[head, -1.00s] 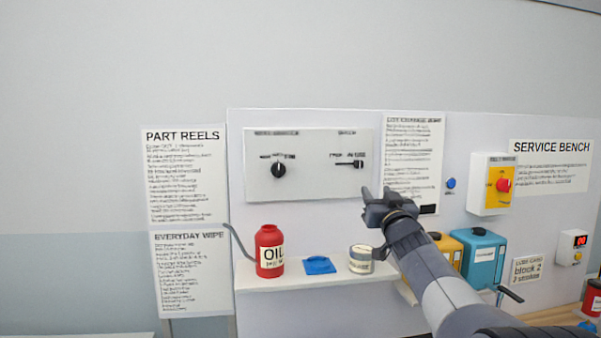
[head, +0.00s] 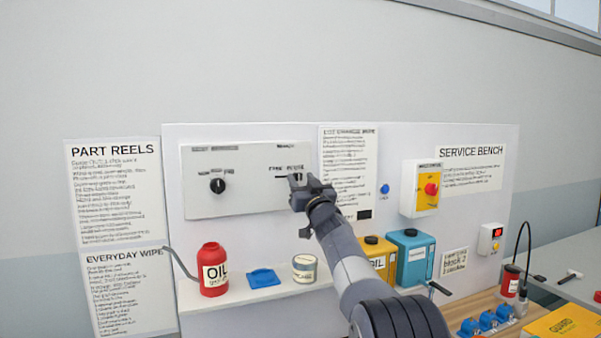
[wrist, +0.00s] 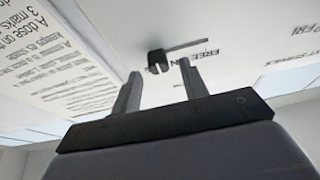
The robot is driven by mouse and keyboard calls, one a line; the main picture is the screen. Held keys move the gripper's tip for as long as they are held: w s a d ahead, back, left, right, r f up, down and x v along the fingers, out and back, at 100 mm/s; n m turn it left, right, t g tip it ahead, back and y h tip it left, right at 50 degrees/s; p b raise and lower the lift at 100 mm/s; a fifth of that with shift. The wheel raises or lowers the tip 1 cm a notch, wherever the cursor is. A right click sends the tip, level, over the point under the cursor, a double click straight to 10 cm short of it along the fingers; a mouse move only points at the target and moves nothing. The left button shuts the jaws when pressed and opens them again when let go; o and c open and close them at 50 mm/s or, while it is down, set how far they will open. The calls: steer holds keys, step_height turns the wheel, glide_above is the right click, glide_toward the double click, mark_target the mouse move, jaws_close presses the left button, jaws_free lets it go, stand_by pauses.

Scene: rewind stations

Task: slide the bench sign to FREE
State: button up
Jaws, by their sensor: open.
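The bench sign is a slider on the white panel (head: 240,198), under FREE and IN USE lettering. In the head view its slot (head: 281,177) shows just left of my gripper, which hides the knob. The wrist view shows the black knob (wrist: 157,62) at one end of the slot (wrist: 187,45), the end away from the FREE lettering (wrist: 194,61). My gripper (head: 297,181) is open in front of the panel's right part. In the wrist view the knob appears beyond and between the open fingertips (wrist: 161,74). I cannot tell whether they touch it.
A black rotary knob (head: 217,186) sits left on the same panel. Below, a shelf (head: 240,297) holds a red oil can (head: 213,270), a blue item (head: 263,277) and a round tin (head: 305,268). A red button box (head: 427,189) is mounted to the right.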

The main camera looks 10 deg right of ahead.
steer(key=shift+w+a+r, duration=0.1)
steer(key=shift+w+r, duration=0.15)
steer(key=shift+w, duration=0.35)
jaws_close()
stand_by(0.3)
